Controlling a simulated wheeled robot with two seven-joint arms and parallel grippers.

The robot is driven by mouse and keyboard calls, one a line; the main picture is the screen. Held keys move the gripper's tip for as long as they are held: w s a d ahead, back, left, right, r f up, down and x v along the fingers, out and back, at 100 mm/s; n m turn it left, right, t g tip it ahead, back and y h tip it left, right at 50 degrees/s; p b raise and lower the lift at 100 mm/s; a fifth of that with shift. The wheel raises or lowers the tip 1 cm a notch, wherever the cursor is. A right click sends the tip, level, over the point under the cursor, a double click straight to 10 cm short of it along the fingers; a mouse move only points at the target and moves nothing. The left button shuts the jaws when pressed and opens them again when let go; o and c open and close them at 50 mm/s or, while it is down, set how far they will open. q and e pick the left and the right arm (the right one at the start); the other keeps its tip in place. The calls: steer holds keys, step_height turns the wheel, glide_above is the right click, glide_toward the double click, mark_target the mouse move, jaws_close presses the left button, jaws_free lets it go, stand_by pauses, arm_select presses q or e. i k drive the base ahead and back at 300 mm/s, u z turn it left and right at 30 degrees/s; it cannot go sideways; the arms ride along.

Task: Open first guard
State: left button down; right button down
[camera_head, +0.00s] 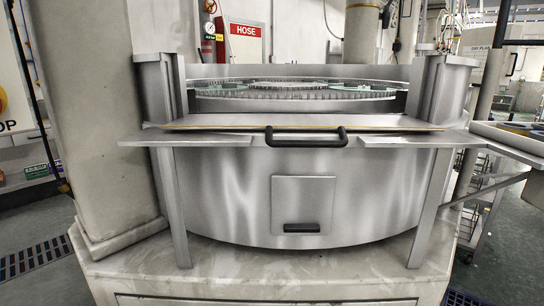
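A round steel lapping machine (240,195) fills the middle of the head view. A flat metal guard panel (225,121) with a yellowish front edge sits across its upper front. A black bar handle (306,143) is fixed at the middle of the panel's front edge. Behind and above the panel, a toothed ring (290,92) with greenish discs shows through a gap. I cannot tell for sure whether the panel counts as open or shut. Neither of my grippers is in view, and nothing touches the handle.
Steel side posts (166,90) and flat ledges (190,138) flank the panel. A small square hatch (303,200) with a black handle is below. A thick pale column (95,110) stands at left. A tray table (515,140) stands at right. A red hose sign (246,40) hangs behind.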

mark_target(269, 121)
steer(key=k, duration=0.5)
steer(key=z, duration=2.05)
steer(key=i, duration=1.35)
steer(key=u, duration=2.1)
